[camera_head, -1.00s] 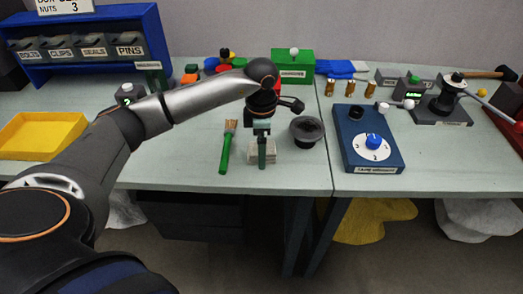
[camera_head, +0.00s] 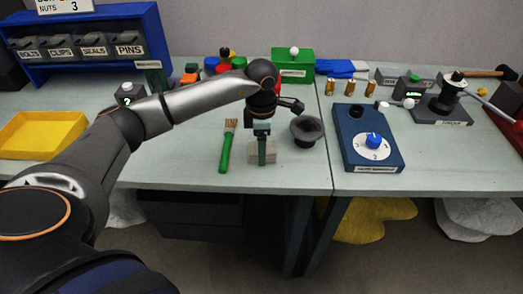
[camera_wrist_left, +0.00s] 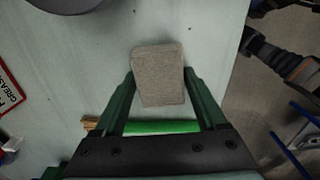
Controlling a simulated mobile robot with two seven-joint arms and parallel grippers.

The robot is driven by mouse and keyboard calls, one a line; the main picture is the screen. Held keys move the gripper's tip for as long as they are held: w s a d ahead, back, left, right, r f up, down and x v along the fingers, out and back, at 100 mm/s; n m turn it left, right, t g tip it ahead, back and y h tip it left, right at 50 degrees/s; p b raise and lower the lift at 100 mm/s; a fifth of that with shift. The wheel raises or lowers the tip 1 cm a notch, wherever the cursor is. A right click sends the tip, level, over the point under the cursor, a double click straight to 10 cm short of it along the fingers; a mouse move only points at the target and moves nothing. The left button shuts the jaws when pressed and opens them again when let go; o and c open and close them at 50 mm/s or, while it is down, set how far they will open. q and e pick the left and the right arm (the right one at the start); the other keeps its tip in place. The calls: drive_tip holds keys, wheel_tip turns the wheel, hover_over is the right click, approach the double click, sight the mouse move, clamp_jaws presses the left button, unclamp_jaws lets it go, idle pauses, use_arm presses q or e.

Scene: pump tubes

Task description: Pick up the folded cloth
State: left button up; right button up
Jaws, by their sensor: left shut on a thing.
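The folded cloth (camera_head: 254,157) is a small grey-beige pad near the front edge of the bench, left of the seam. It also shows in the left wrist view (camera_wrist_left: 158,78). My left gripper (camera_head: 262,154) points down over it. In the left wrist view its two green fingers (camera_wrist_left: 159,74) lie along the cloth's two sides, shut on it. The head view does not clearly show whether the cloth is clear of the bench. My right gripper is not in view.
A green-handled brush (camera_head: 226,150) lies just left of the cloth. A dark round bowl (camera_head: 306,130) stands close on its right. A blue box with a dial (camera_head: 370,150) is farther right. A yellow tray (camera_head: 42,133) is at far left. Bare bench lies left of the brush.

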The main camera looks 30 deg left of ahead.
use_arm(q)
drive_tip(key=shift+r, duration=0.1)
drive_tip(key=shift+r, duration=0.5)
wheel_tip(320, 180, up, 3)
drive_tip(key=shift+s+d+f, duration=0.1)
drive_tip(key=shift+d+f, duration=0.05)
drive_tip(key=shift+f, duration=0.05)
drive_tip(key=s+d+r, duration=0.7)
drive_tip(key=s+r, duration=0.2)
drive_tip(key=s, duration=0.2)
drive_tip(key=shift+s+d+r+b, duration=0.15)
drive_tip(key=shift+s+d+b, duration=0.1)
drive_tip(key=shift+b, duration=0.2)
